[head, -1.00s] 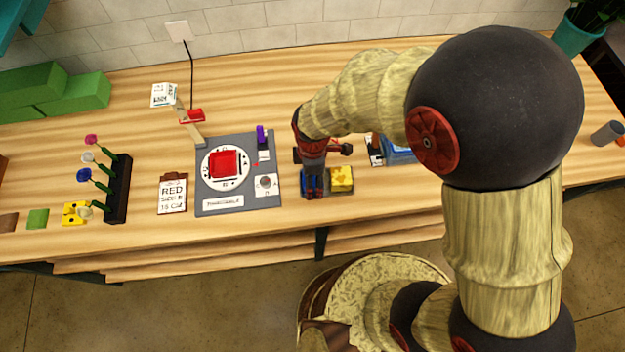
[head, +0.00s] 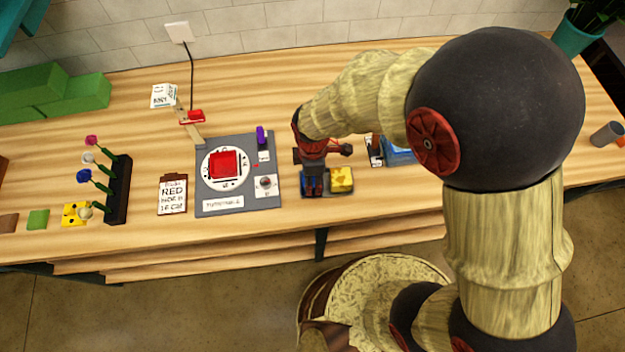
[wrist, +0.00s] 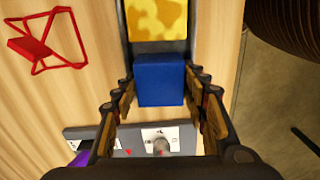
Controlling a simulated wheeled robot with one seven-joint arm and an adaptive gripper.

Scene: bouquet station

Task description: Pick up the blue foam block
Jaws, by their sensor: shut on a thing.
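The blue foam block (wrist: 160,80) sits at one end of a dark tray (wrist: 122,22) in the wrist view. A yellow foam block (wrist: 157,18) with darker patches lies in the same tray beside it. My gripper (wrist: 160,92) has one finger on each side of the blue block and is shut on it. In the head view my gripper (head: 314,188) points down at the tray's left half and hides most of the blue block. The yellow block (head: 341,179) is to its right. I cannot tell whether the blue block is clear of the tray floor.
Left of the tray is a grey turntable board (head: 238,205) with a red square piece (head: 223,164). A black flower rack (head: 119,190) stands farther left. A blue container (head: 398,150) is behind right, partly hidden by my arm. The counter's front edge is close.

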